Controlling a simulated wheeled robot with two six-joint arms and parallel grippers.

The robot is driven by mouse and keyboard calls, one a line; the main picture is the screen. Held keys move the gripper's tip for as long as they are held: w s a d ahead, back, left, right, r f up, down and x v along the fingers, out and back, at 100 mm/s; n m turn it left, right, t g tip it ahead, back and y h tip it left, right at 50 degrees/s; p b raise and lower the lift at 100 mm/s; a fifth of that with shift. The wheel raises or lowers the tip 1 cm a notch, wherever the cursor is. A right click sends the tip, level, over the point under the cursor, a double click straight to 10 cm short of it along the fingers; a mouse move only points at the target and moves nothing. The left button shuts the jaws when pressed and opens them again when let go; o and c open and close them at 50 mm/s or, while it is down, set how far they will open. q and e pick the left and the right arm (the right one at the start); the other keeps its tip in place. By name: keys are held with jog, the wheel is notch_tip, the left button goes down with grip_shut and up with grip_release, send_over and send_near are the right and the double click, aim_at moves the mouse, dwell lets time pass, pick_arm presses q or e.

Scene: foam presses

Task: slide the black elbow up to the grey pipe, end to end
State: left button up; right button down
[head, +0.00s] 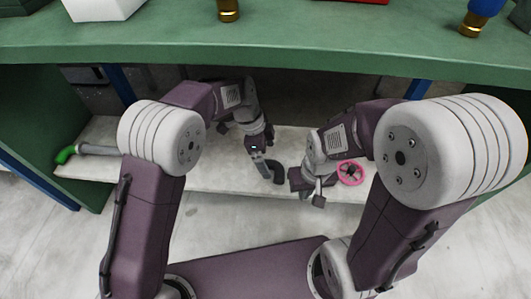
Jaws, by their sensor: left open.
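The grey pipe (98,149) lies on the left part of the lower shelf, with a green piece (66,155) at its left end. A small dark curved piece that looks like the black elbow (278,173) is at the middle of the shelf, far to the right of the pipe. My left gripper (265,170) is open right at the elbow's left side; contact between them is too small to tell. My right gripper (308,192) is low over the shelf's front edge, right of the elbow; its fingers are too unclear to read.
A pink handwheel (350,173) is beside my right gripper. The pale lower shelf (210,176) is bare between pipe and elbow. The green upper counter (270,50) overhangs it, carrying a white box (102,8) and brass-ended items (228,9). Blue posts (119,84) stand underneath.

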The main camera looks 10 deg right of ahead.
aim_at(272, 173)
pick_arm(q)
jog(key=b+x, duration=0.5)
jog(key=x, duration=0.2)
jog(key=shift+f, duration=0.15)
jog(key=shift+d, duration=0.1)
